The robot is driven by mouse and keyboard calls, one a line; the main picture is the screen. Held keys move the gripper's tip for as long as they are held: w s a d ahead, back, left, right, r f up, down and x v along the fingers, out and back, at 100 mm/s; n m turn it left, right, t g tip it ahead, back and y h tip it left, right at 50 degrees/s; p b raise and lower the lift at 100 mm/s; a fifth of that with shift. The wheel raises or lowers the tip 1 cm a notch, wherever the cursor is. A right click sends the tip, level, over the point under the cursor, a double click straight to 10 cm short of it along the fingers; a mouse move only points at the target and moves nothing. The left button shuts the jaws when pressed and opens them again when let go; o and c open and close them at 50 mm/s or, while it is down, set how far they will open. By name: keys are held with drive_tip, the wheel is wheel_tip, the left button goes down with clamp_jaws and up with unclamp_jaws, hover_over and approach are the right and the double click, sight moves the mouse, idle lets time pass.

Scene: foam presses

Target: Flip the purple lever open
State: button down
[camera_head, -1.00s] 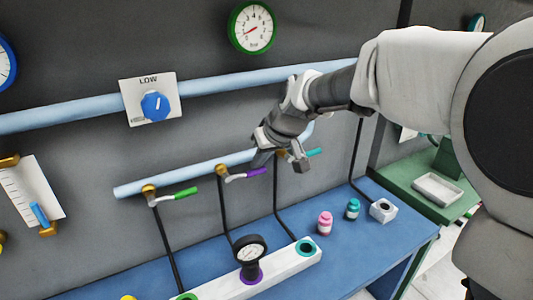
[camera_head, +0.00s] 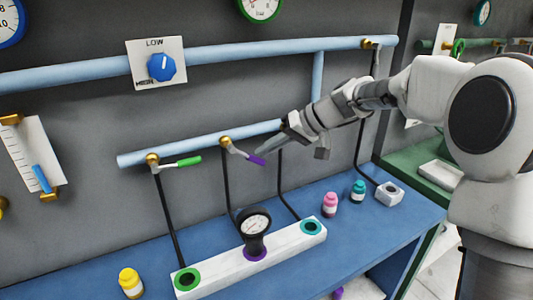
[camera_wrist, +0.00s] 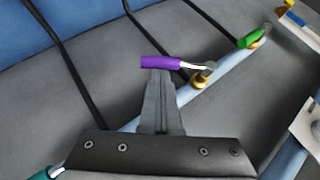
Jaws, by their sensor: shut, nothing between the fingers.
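The purple lever (camera_head: 256,160) sits on a brass valve (camera_head: 226,141) of the lower blue pipe. Its handle points right and slants downward in the head view. In the wrist view the purple handle (camera_wrist: 160,62) lies across the fingertips. My gripper (camera_head: 270,146) is shut and empty, just above and right of the handle in the head view. In the wrist view its closed fingertips (camera_wrist: 158,74) meet the handle's edge; whether they touch it is hard to tell.
A green lever (camera_head: 188,161) is left on the same pipe. A teal lever (camera_wrist: 55,171) shows at the wrist view's lower edge. Thin black pipes run down to a white block (camera_head: 215,262) with a black gauge (camera_head: 255,225). Pink (camera_head: 330,204) and teal (camera_head: 358,190) bottles stand on the blue bench.

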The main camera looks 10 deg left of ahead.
sight(262, 162)
drive_tip(key=f+y+b, duration=0.1)
drive_tip(key=f+m+g+y+b, duration=0.1)
drive_tip(key=f+y+b, duration=0.1)
drive_tip(key=shift+s+a+f+m+b, duration=0.15)
drive_tip(key=shift+s+a+m+b, duration=0.05)
drive_tip(key=shift+a+m+b, duration=0.1)
drive_tip(key=shift+s+a+f+m+g+y+b, duration=0.4)
drive_tip(key=shift+s+a+f+m+y+b, duration=0.25)
drive_tip(key=shift+y+b, duration=0.55)
drive_tip(key=shift+s+a+f+m+g+y+b, duration=0.45)
drive_tip(key=shift+a+f+y+b, duration=0.25)
drive_tip(key=shift+y+b, duration=0.45)
